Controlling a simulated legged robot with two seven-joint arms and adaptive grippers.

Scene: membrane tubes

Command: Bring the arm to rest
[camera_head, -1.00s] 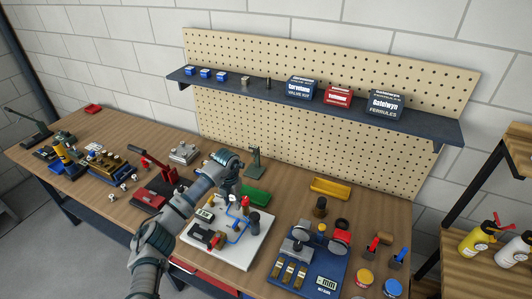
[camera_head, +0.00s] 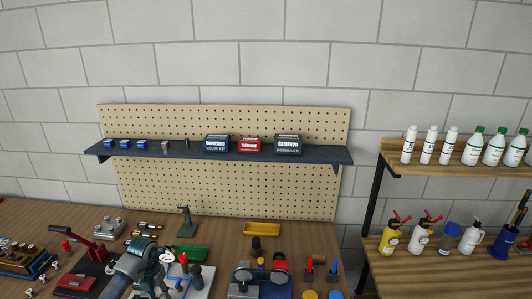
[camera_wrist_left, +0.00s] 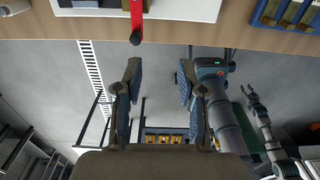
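My left gripper (camera_wrist_left: 158,85) shows in the left wrist view. Its two fingers are apart, with nothing between them, and grey floor lies behind them. The bench edge (camera_wrist_left: 240,38) crosses the top of that view, beyond the fingertips. In the head view my grey arm (camera_head: 140,265) comes up from the lower left, in front of the bench; its fingers cannot be made out there. In the left wrist view other grey arm links (camera_wrist_left: 225,110) stand to the right of the fingers. A right gripper cannot be made out clearly.
A white board (camera_head: 200,290) and a blue base (camera_head: 245,290) with parts stand on the bench (camera_head: 325,245). A red bar with a dark end (camera_wrist_left: 136,22) juts past the bench edge. Bottles stand on the right-hand shelves (camera_head: 480,178). The floor before the bench is largely open.

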